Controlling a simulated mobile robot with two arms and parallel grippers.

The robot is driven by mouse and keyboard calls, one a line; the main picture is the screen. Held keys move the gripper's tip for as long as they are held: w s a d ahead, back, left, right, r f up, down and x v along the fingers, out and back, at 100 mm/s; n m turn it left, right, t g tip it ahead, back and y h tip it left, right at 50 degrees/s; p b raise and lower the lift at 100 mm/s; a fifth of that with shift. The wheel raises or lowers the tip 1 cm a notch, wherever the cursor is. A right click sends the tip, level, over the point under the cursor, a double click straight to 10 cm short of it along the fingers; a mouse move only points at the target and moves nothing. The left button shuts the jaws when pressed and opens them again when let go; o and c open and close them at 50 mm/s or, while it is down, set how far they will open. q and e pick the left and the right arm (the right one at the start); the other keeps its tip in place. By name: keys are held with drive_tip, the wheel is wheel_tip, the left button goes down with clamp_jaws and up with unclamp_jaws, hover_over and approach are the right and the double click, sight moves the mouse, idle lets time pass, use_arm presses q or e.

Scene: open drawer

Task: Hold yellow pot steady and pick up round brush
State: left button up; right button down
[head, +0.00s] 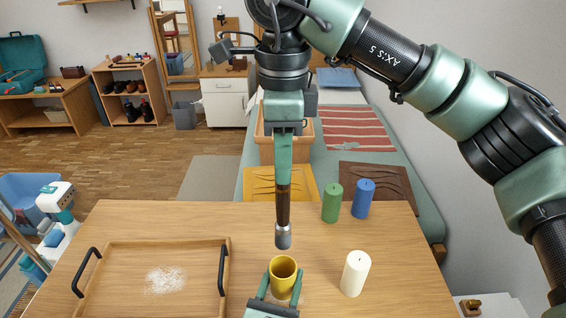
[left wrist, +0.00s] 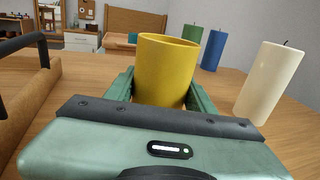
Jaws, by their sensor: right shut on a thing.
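The yellow pot (head: 283,272) stands upright on the wooden table near its front edge. It also fills the middle of the left wrist view (left wrist: 166,72). My left gripper (head: 281,288) has one finger on each side of the pot and appears shut on it. My right gripper (head: 284,168) points straight down above the pot and is shut on the round brush (head: 283,222). The brush has a dark brown handle and a grey lower end, and hangs upright just above and slightly behind the pot's rim. The brush's upper end is hidden by the gripper.
A wooden tray (head: 226,270) with black handles and white powder lies left of the pot. A white candle (head: 355,273) stands close on the right. A green candle (head: 331,203) and a blue candle (head: 363,199) stand farther back. The table's back left is clear.

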use_arm(q)
drive_tip(key=o, duration=0.4)
drive_tip(key=shift+o, duration=0.2)
